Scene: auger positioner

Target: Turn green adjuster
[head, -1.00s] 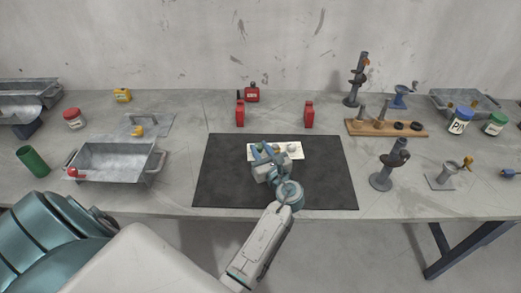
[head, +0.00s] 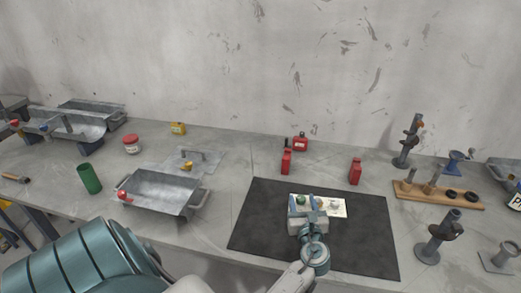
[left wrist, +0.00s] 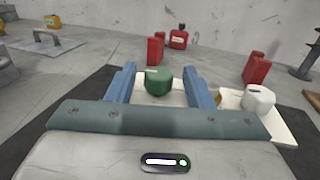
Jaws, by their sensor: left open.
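The green adjuster (left wrist: 158,81) is a round green knob on a pale panel (left wrist: 290,130), which lies on a black mat. In the left wrist view it stands between the two blue fingers of my left gripper (left wrist: 160,85), with a gap to each finger. In the head view the green adjuster (head: 301,200) shows just left of my left gripper's fingers (head: 308,204). My left gripper is open. A white knob (left wrist: 258,98) sits to the right on the same panel. My right gripper is not in view.
Two red containers (head: 286,162) (head: 355,171) and a red canister (head: 300,144) stand behind the mat (head: 260,215). A metal tray (head: 165,193) is to the left. A wooden rack (head: 440,195) and grey stands (head: 438,238) are to the right. The mat around the panel is clear.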

